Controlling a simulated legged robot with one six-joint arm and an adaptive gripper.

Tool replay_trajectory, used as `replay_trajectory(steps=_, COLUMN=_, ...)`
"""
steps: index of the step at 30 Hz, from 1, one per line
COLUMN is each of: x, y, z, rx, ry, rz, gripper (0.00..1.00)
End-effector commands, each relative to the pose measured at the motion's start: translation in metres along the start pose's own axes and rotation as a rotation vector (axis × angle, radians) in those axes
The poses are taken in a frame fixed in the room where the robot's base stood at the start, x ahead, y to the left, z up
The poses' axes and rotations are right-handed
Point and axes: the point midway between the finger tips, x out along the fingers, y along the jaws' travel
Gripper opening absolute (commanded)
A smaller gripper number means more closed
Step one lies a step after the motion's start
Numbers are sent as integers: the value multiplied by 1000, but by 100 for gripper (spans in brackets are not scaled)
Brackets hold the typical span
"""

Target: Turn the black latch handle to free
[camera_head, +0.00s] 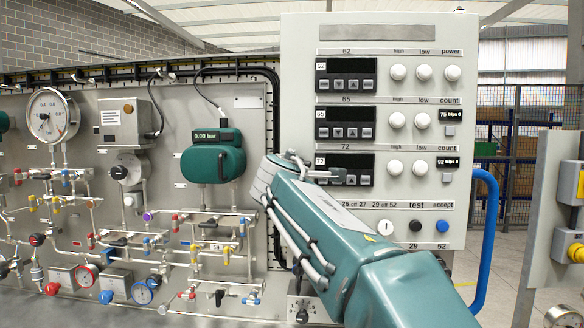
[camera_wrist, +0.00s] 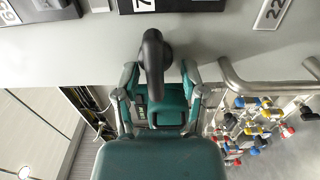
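The black latch handle (camera_wrist: 153,62) shows in the wrist view, sticking out from the grey panel face toward the camera. My gripper (camera_wrist: 157,76) has its two teal and grey fingers spread, one on each side of the handle. The handle's lower end lies between the fingers, with a visible gap on both sides. I cannot tell how deep the handle sits between them. In the head view my teal arm crosses the front of the grey cabinet (camera_head: 460,215), and I cannot make out the handle there.
The cabinet carries black displays (camera_head: 345,75), white knobs (camera_head: 398,72) and buttons. Left of it is a gauge panel with a teal instrument (camera_head: 212,162), a round gauge (camera_head: 48,115) and many pipes with coloured valves. A blue pipe (camera_head: 487,240) runs at the right.

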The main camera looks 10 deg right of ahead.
Motion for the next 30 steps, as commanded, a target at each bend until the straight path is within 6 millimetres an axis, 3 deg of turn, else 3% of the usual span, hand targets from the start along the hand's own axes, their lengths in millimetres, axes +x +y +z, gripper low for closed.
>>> replay_trajectory(steps=5, x=-6, y=1, z=0, rx=0, ry=0, rz=1, gripper=54)
replay_trajectory(steps=8, x=-20, y=2, z=0, rx=0, ry=1, rz=2, gripper=54)
replay_trajectory(steps=21, x=-103, y=0, z=-4, rx=-1, ry=4, rz=1, gripper=54)
replay_trajectory(steps=30, x=-120, y=-2, z=-3, rx=-1, ry=0, rz=-1, gripper=54)
